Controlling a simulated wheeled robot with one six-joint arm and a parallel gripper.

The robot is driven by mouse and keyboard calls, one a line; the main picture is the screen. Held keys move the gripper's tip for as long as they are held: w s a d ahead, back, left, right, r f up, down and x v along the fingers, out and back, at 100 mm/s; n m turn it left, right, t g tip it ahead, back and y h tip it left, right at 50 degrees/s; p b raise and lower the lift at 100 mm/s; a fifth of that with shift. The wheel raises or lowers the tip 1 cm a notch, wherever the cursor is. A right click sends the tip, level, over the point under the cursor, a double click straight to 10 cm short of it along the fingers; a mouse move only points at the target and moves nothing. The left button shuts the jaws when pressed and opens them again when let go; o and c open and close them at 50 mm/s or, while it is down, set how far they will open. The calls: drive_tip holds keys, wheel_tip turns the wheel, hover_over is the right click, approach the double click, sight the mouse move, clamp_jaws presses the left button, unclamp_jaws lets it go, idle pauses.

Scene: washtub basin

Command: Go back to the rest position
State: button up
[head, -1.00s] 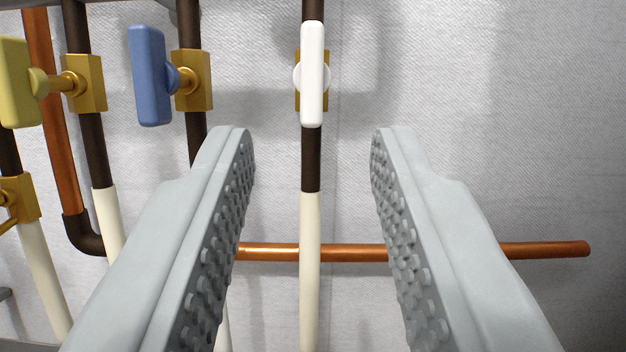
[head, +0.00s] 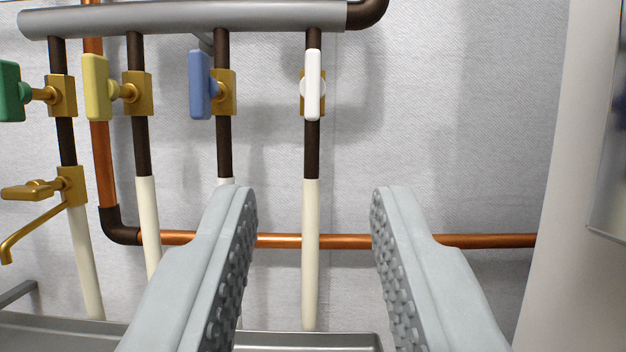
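My gripper (head: 314,190) is open and empty, its two grey studded fingers wide apart at the bottom middle of the view. A white valve handle (head: 313,86) stands upright on its dark pipe, above and beyond the gap between the fingers. The fingers are apart from it and touch nothing. Left of it are a blue handle (head: 200,84), a yellow handle (head: 96,88) and a green handle (head: 10,91), each on a brass valve.
A grey header pipe (head: 190,17) runs along the top. A copper pipe (head: 280,241) crosses the wall behind the fingers. A brass tap (head: 35,210) is at left. A metal basin rim (head: 310,342) shows below. A pale column (head: 560,170) stands at right.

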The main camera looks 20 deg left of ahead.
wheel_tip(320, 180, up, 33)
drive_tip(key=s+h, duration=0.2)
drive_tip(key=h, duration=0.1)
drive_tip(key=s+r+m+h, duration=0.1)
drive_tip(key=s+r, duration=0.4)
drive_tip(key=r, duration=0.4)
drive_tip(key=s+d+r+g, duration=0.1)
drive_tip(key=s+r, duration=0.4)
drive_tip(key=r, duration=0.3)
drive_tip(key=s+r+m+h, duration=0.1)
drive_tip(key=s+r, duration=0.5)
drive_tip(key=r, duration=0.3)
drive_tip(key=s+r+m+g+h, duration=0.1)
drive_tip(key=s+r, duration=0.6)
drive_tip(key=s, duration=0.6)
drive_tip(key=s+r+g+h, duration=0.1)
drive_tip(key=s+r, duration=0.5)
drive_tip(key=s, duration=0.7)
drive_tip(key=s+f+g, duration=0.1)
drive_tip(key=s+f, duration=0.1)
drive_tip(key=s, duration=2.5)
drive_tip(key=shift+s+d+m, duration=0.15)
drive_tip(key=shift+d+m, duration=0.05)
drive_tip(key=shift+m, duration=0.2)
